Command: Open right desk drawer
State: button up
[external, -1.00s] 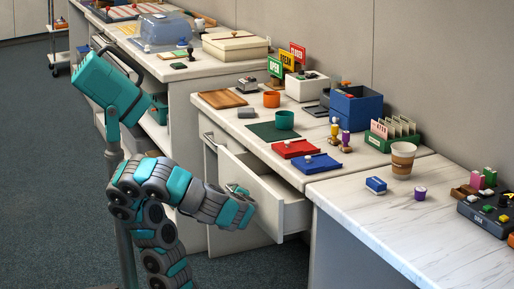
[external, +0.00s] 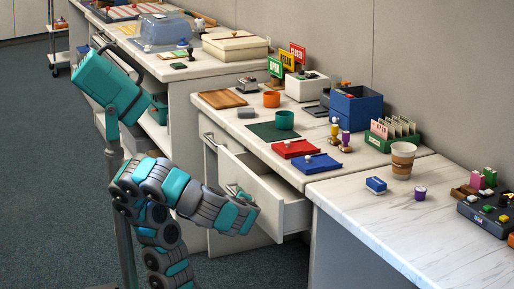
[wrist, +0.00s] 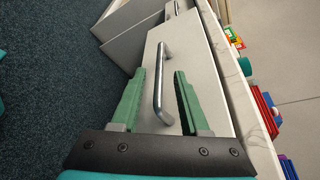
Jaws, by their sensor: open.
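The right desk drawer (external: 296,214) is white and stands pulled out from the desk, with its inside partly visible in the external view. In the wrist view its pale front (wrist: 212,88) carries a grey metal bar handle (wrist: 160,85). My gripper (wrist: 159,74) is open, with its two green fingers on either side of the handle. A gap shows between each finger and the bar. In the external view my gripper (external: 238,193) is at the drawer front, and my arm hides part of that front and most of the handle.
Another drawer with a handle (external: 208,143) is to the left. The desk top carries red (external: 295,148) and blue (external: 306,163) trays, a blue box (external: 356,108) and a coffee cup (external: 402,158). A marble-topped counter (external: 385,215) stands close on the right. Carpet (external: 60,190) is clear at left.

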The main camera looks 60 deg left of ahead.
jog(key=v, duration=0.2)
jog(key=shift+s+d+r, duration=0.1)
jog(key=shift+d, duration=0.25)
